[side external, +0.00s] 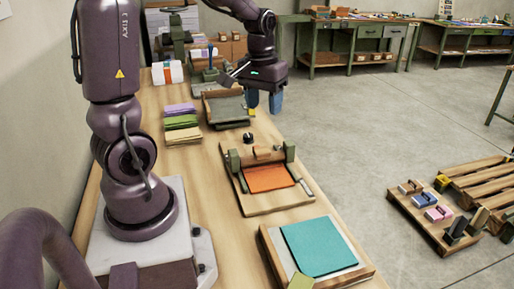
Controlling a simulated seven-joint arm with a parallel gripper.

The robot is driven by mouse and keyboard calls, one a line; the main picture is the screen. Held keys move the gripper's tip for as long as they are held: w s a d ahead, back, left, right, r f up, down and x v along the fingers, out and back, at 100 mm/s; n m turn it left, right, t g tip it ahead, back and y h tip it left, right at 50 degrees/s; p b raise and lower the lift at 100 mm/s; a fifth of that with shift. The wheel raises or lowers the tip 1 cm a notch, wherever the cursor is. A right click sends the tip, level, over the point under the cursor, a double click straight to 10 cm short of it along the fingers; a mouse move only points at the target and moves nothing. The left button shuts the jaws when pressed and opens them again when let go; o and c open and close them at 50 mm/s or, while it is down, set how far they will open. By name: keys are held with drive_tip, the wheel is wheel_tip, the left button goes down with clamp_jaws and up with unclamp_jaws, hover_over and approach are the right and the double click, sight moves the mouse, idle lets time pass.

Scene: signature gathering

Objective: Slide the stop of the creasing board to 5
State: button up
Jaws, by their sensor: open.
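My gripper (264,103) is open and empty, its two blue fingertips pointing down and apart. It is in the air near the right edge of the bench, behind a wooden board (284,204) in the picture. That board carries an orange sheet (267,178), green end blocks, a wooden crosspiece (266,154) and a black knob (249,137). I cannot tell which is the creasing board. No stop or number scale can be made out.
A teal sheet (319,246) lies on a tray at the front. Folded cloth-like stacks (182,129) sit left of the boards. Pallets (437,225) are on the floor at right.

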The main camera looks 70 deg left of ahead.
drive_tip(key=w+a+f+n, duration=0.2)
drive_tip(key=a+f+n, duration=0.35)
drive_tip(key=a, duration=0.35)
drive_tip(key=w+a+f+n, duration=0.2)
drive_tip(key=a+f+n, duration=0.35)
drive_tip(key=a, duration=0.25)
drive_tip(key=shift+m+g, duration=0.4)
drive_tip(key=shift+m, duration=0.1)
drive_tip(key=f, duration=1.2)
drive_tip(key=shift+s+f, duration=0.15)
drive_tip(key=shift+s, duration=0.1)
drive_tip(key=shift+c, duration=0.5)
clamp_jaws()
drive_tip(key=shift+a, duration=2.85)
